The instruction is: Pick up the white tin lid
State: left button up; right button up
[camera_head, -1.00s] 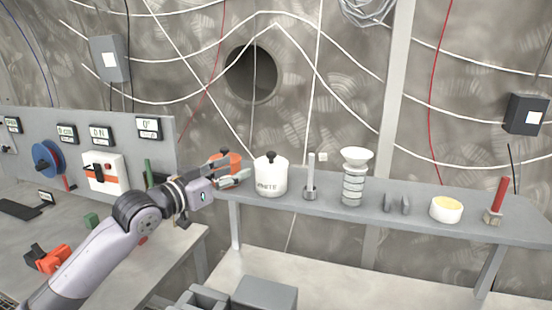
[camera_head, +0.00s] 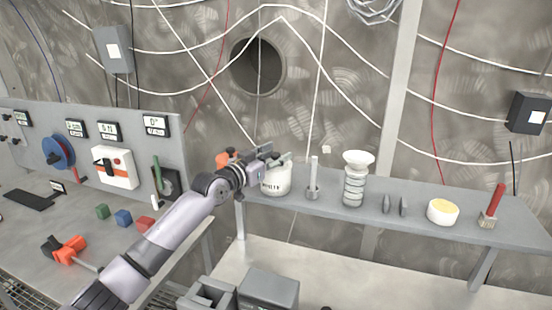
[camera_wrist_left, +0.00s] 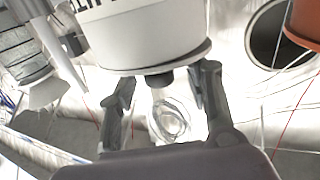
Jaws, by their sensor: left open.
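The white tin (camera_head: 276,184) with black lettering stands upright on the grey shelf. Its white lid is mostly hidden behind my left gripper (camera_head: 272,158) in the head view. In the left wrist view, which looks upside down, the lid's rim (camera_wrist_left: 155,61) and its dark knob (camera_wrist_left: 159,77) show on the tin (camera_wrist_left: 150,32). My left gripper (camera_wrist_left: 162,86) is open, with one finger on each side of the knob and gaps visible beside it. The lid still sits on the tin. My right gripper is in neither view.
An orange tin (camera_head: 223,158) stands just left of the white tin. A metal post on a base (camera_head: 313,182) and a white-topped ribbed stack (camera_head: 354,180) stand to the right. The shelf (camera_head: 420,190) also holds a yellow-topped round tub (camera_head: 443,211) and a red-handled brush (camera_head: 492,206).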

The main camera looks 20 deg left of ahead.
pick_arm(q)
jog(key=shift+w+d, duration=0.15)
jog(key=shift+w, duration=0.15)
grip_shut()
dwell(0.5)
